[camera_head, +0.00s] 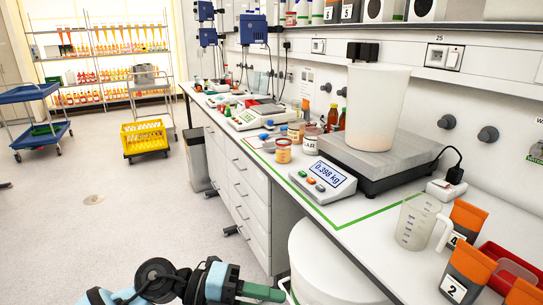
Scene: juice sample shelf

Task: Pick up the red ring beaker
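I cannot make out a beaker with a clear red ring. A clear measuring jug (415,224) with a handle stands upright on the right part of the bench; I see no red ring on it. Small jars with reddish or orange contents (283,152) stand on the bench left of the scale display. My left arm enters at the bottom, with a dark green end part (250,291) low in front of the bench, apart from the jug and jars. Its fingers are not clear. My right gripper is not in view.
A large translucent vessel (376,108) stands on a scale (380,160) whose display (323,178) reads 0.398 kg. Orange-topped pouches (467,270) and a red bin (508,262) crowd the right end. A white drum (330,270) stands before the bench.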

